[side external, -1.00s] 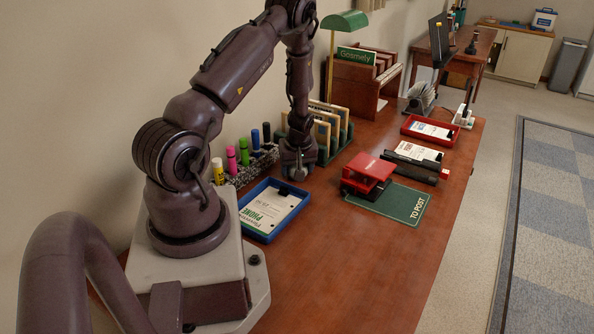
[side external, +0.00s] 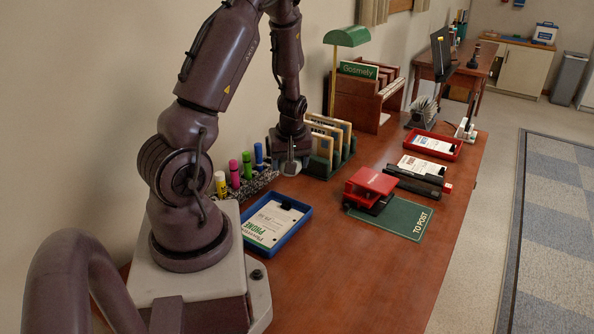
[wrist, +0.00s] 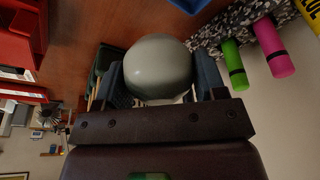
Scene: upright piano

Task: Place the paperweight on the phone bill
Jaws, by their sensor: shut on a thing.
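The phone bill (side external: 268,227) is a white printed sheet lying in a blue tray (side external: 297,231) on the desk, in front of my base. A small black item lies at the bill's far end. The paperweight, a smooth grey-green rounded piece (wrist: 158,68), is between the two fingers of my gripper (wrist: 160,82) in the wrist view. In the side view my gripper (side external: 291,163) is shut on the paperweight (side external: 291,168), above the desk beyond the tray, between the marker holder and the letter rack. A corner of the blue tray shows in the wrist view (wrist: 190,5).
A speckled holder with markers (side external: 246,172) stands left of my gripper along the wall. A green letter rack with envelopes (side external: 328,145) is close on the right. The desk's front is clear.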

